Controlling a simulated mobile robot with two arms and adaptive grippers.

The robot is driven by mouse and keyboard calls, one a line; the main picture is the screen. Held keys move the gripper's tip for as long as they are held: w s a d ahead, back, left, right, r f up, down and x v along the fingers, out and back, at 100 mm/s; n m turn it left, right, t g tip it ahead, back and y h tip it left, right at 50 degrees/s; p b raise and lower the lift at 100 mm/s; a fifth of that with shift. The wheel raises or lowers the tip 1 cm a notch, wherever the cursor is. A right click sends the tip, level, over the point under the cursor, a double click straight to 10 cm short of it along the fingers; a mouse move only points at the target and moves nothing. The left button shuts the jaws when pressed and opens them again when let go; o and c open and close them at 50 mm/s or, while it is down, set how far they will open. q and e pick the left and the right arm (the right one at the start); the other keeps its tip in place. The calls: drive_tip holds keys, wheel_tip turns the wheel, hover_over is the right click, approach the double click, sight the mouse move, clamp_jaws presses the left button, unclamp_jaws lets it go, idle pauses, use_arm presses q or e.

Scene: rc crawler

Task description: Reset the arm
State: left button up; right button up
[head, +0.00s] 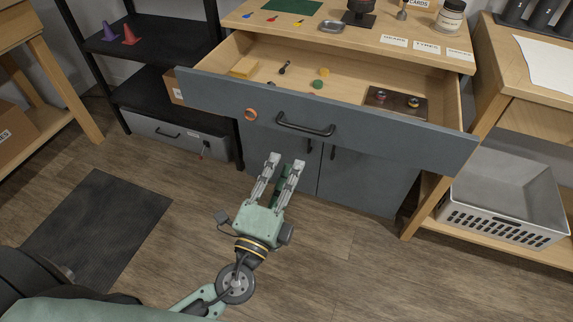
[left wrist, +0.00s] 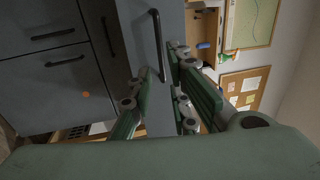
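My left gripper (head: 285,164) is in the middle of the head view, in front of the cabinet and below the open drawer (head: 330,118). Its two fingers are apart with nothing seen between them. The drawer's black handle (head: 305,128) is beyond and above the fingertips, and a gap shows between them. In the left wrist view the green finger pads of the gripper (left wrist: 158,85) are spread, with the drawer handle (left wrist: 157,45) seen beyond them. My right gripper is in neither view.
The pulled-out drawer holds several small parts and a dark tray (head: 396,103). A black shelf (head: 150,50) with two cones stands left, a white basket (head: 505,200) right. A dark mat (head: 100,225) lies on otherwise clear floor.

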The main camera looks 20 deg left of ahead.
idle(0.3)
